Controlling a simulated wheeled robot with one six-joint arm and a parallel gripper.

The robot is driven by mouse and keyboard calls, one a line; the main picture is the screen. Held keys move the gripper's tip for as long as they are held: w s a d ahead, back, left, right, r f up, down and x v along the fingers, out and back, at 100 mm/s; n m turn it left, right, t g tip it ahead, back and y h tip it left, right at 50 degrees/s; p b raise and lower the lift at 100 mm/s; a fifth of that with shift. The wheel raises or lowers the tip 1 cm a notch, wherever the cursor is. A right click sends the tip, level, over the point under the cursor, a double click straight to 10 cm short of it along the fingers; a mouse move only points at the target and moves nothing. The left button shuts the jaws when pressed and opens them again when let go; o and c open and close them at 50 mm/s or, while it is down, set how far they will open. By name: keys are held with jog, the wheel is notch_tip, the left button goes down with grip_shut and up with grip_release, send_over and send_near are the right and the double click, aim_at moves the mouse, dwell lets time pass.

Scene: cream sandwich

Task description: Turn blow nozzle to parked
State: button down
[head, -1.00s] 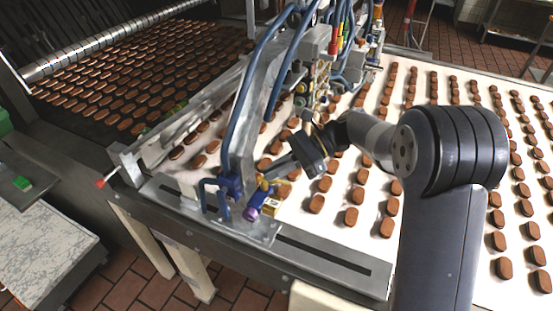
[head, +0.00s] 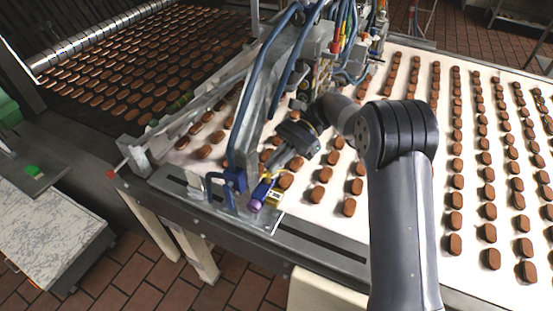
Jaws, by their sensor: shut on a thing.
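The blow nozzle (head: 262,190) is a small blue piece with a purple end, on the metal bracket at the near edge of the white conveyor. Its purple end points down and toward the near edge. My gripper (head: 270,174) reaches in from the upper right and is shut on the nozzle's upper part. The fingertips are small and partly hidden, so their exact hold is hard to see. No marking of the parked position is readable.
Blue hoses and a slanted metal frame (head: 262,92) rise just behind and left of the nozzle. Rows of brown biscuits cover the white conveyor (head: 385,150). A slotted metal rail runs along the near edge. A marbled table (head: 48,232) stands at the lower left.

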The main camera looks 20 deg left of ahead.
jog(key=shift+s+f, duration=0.1)
jog(key=shift+f, duration=0.1)
jog(key=c, duration=1.6)
grip_release()
jog(key=shift+o, duration=0.2)
jog(key=shift+r, duration=0.1)
